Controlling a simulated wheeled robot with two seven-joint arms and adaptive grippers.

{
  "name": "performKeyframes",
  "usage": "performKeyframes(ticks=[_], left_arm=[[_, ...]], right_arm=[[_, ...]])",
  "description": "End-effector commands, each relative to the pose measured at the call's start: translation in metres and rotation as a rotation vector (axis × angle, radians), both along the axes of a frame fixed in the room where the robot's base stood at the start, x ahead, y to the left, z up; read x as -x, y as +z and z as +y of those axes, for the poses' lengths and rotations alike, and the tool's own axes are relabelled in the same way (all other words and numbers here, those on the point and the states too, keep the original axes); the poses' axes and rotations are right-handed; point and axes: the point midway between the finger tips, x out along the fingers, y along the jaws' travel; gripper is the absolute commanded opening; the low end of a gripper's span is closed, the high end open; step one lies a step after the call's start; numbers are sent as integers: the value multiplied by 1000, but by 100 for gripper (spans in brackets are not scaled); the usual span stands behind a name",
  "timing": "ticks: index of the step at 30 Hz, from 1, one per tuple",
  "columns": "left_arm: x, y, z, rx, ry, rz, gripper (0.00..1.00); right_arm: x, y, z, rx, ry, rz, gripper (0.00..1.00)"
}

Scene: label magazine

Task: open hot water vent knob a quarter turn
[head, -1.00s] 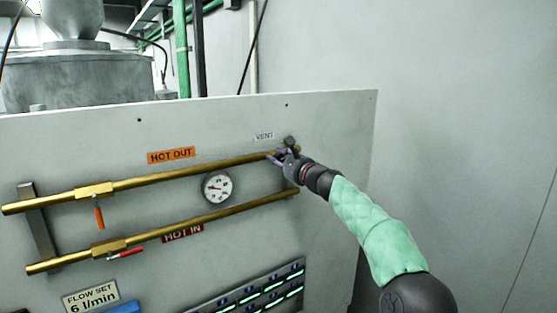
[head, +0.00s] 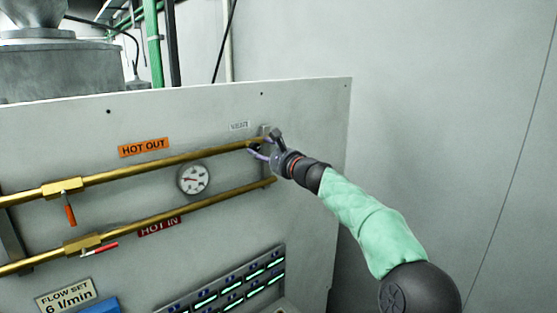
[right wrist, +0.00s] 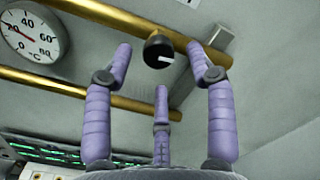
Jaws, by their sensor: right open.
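The vent knob (right wrist: 158,50) is small, round and black with a white mark. It sits at the upper brass pipe (right wrist: 130,17), below the VENT label (head: 238,126) in the head view, where I cannot make it out clearly behind the fingers. My right gripper (head: 257,149) has purple fingers and is at the right end of that pipe. In the right wrist view its fingers (right wrist: 160,62) are open, with the knob between the two upper fingertips and no visible contact. The white mark points to the right. My left gripper is not in view.
A round dial gauge (head: 194,179) is left of the gripper, between the upper pipe and the lower brass pipe (head: 205,212). An orange-handled valve (head: 69,214) and a red-handled valve (head: 100,248) are further left. A panel of lit switches (head: 225,290) lies below. Right of the panel is bare wall.

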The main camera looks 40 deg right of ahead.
Motion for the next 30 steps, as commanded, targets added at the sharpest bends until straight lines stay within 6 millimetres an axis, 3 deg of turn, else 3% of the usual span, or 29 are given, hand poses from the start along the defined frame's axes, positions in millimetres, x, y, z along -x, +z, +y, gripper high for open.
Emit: performKeyframes(ticks=[9,15,30], left_arm=[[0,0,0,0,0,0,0],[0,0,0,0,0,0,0],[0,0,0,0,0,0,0]], right_arm=[[47,-2,-4,0,-2,0,56],[68,-3,-6,-1,-1,0,56],[76,-4,-7,-3,-1,1,56]])
